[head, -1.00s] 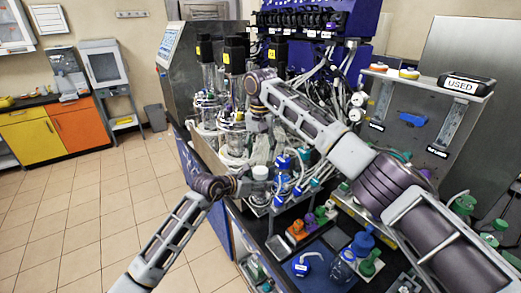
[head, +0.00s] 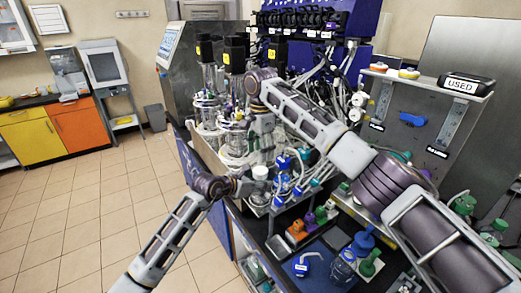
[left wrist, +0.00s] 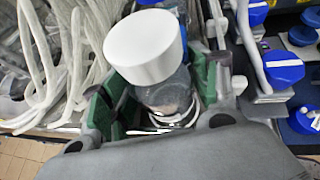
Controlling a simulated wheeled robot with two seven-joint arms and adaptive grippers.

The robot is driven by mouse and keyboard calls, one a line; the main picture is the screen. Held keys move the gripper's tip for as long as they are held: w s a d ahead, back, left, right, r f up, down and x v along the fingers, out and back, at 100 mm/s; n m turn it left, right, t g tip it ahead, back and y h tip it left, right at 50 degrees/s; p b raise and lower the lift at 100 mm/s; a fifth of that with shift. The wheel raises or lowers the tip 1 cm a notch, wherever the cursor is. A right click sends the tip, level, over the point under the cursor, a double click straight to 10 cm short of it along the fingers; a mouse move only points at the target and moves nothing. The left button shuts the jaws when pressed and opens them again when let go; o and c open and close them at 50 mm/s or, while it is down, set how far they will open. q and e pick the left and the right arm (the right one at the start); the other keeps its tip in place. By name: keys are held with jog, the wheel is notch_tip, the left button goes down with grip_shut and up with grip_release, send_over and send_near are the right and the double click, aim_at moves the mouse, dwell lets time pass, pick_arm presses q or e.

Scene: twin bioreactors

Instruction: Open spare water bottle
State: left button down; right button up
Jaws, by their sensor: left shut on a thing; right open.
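The spare water bottle is a clear bottle (left wrist: 168,93) with a white cap (left wrist: 145,47) on its top. The cap (head: 260,172) also shows in the head view, near the middle. My left gripper (left wrist: 155,105) is shut on the bottle body below the cap, with green pads on either side. In the head view my left gripper (head: 248,187) comes in from the left; the bottle body is mostly hidden there. My right gripper (head: 263,150) is open and empty, pointing down just above the cap, apparently apart from it.
Bioreactor vessels (head: 208,110) with tubing stand behind the grippers. Blue-capped bottles (head: 283,163) stand close on the right. The black bench (head: 280,248) holds several coloured caps and bottles. Open tiled floor (head: 80,225) lies to the left.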

aim_at(260, 170)
jog(key=shift+m, duration=2.3)
jog(key=shift+f, duration=0.1)
jog(key=shift+f, duration=3.85)
